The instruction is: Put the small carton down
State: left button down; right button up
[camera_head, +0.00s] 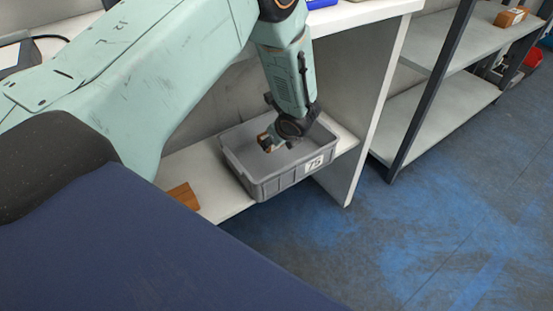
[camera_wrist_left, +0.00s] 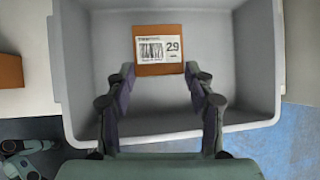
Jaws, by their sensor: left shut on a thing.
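The small carton (camera_wrist_left: 160,68) is orange-brown with a white barcode label marked 29. In the left wrist view it lies between the fingertips of my left gripper (camera_wrist_left: 158,74), which is shut on it. In the head view my left gripper (camera_head: 272,138) points down into a grey bin (camera_head: 287,184) labelled 75, with the carton (camera_head: 264,142) at its fingertips, inside the bin's outline. The bin's walls also surround it in the left wrist view (camera_wrist_left: 270,60). I cannot tell whether the carton touches the bin floor. My right gripper is out of view.
The bin sits on a low white shelf (camera_head: 222,205) under a counter (camera_head: 365,12). Another brown box (camera_head: 184,195) lies on the shelf left of the bin. A white upright panel (camera_head: 365,120) stands close to the bin's right. Blue floor (camera_head: 430,220) is open at right.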

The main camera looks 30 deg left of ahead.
pick_arm(q)
notch_tip(320, 180, down, 8)
jog(key=b, duration=0.3)
jog(key=shift+w, duration=0.1)
jog(key=shift+r, duration=0.1)
jog(key=shift+c, duration=2.4)
grip_release()
jog(key=shift+f, duration=0.2)
jog(key=shift+r, duration=0.15)
